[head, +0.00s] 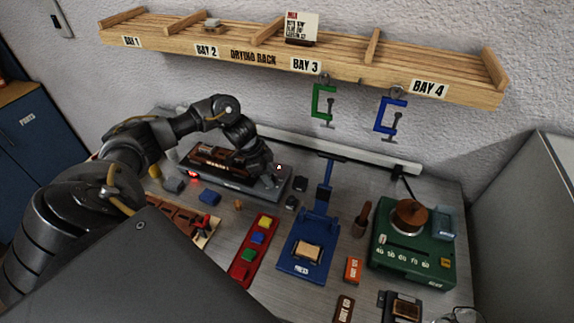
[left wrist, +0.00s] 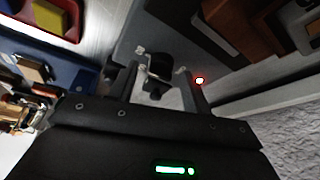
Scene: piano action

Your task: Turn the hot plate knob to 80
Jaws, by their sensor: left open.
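A green unit (head: 413,240) at the right has a number scale that includes 80 (head: 426,264). A round brown pot (head: 409,216) sits on top of it. A long grey unit (head: 238,186) at the back carries a dark brown wooden piece (head: 215,157). My left gripper (head: 272,181) is at the right end of the grey unit. In the left wrist view my left gripper (left wrist: 161,62) is open, with a small black part (left wrist: 157,84) between its fingers; I cannot tell whether they touch it. I cannot tell which part is the hot plate knob. My right gripper is not in view.
A blue press (head: 307,255), a red tray (head: 252,250) with coloured blocks and an orange box (head: 353,269) stand mid-table. A small red light (head: 193,174) glows by the grey unit. A wooden drying rack (head: 270,52) with clamps hangs above the table.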

